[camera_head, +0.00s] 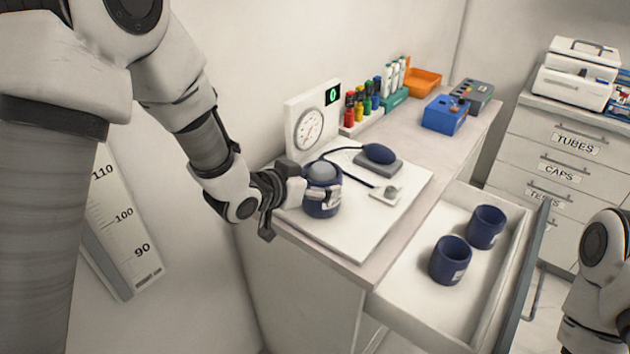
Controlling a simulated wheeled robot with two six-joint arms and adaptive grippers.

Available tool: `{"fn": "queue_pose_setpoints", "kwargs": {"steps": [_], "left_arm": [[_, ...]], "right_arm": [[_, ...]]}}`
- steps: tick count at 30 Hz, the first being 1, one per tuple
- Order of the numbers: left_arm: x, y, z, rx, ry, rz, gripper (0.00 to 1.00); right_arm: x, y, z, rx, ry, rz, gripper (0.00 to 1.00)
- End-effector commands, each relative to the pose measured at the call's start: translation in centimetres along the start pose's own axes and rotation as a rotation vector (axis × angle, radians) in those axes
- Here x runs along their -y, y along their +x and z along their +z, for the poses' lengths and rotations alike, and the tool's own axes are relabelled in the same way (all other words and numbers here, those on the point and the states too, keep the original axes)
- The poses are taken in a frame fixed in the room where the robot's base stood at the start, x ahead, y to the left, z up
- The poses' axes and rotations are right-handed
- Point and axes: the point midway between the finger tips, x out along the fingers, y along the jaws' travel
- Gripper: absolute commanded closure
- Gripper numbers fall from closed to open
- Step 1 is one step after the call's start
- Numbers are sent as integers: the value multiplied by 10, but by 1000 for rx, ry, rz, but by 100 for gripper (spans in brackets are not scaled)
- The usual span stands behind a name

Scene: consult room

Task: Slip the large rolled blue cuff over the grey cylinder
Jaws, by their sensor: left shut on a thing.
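The rolled blue cuff (321,207) is at the near left of the white board on the counter. It sits around the grey cylinder (322,172), whose rounded grey top shows above the cuff's rim. The cuff looks upright; the rest of the cylinder is hidden inside it. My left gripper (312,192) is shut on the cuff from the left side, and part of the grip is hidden. Of my right arm only a link shows at the lower right edge; its gripper is out of view.
Two other blue cuffs (485,226) (450,260) stand in the open drawer (405,292). On the white board (350,235) are a dark bulb (379,153) with tubing and a small pad. A dial gauge (309,128) stands behind. Coloured bottles and boxes line the counter's back.

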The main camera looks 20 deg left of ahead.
Motion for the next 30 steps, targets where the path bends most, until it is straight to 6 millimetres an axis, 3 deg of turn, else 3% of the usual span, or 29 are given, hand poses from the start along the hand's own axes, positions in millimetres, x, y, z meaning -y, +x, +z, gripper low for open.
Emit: {"fn": "queue_pose_setpoints", "kwargs": {"steps": [2,14,24,30], "left_arm": [[0,0,0,0,0,0,0],[0,-2,-5,-2,1,0,0],[0,-33,-70,-6,3,-1,0],[0,-43,-90,-1,1,0,0]], "right_arm": [[0,0,0,0,0,0,60],[0,0,0,0,0,0,60],[0,0,0,0,0,0,60],[0,0,0,0,0,0,60]]}}
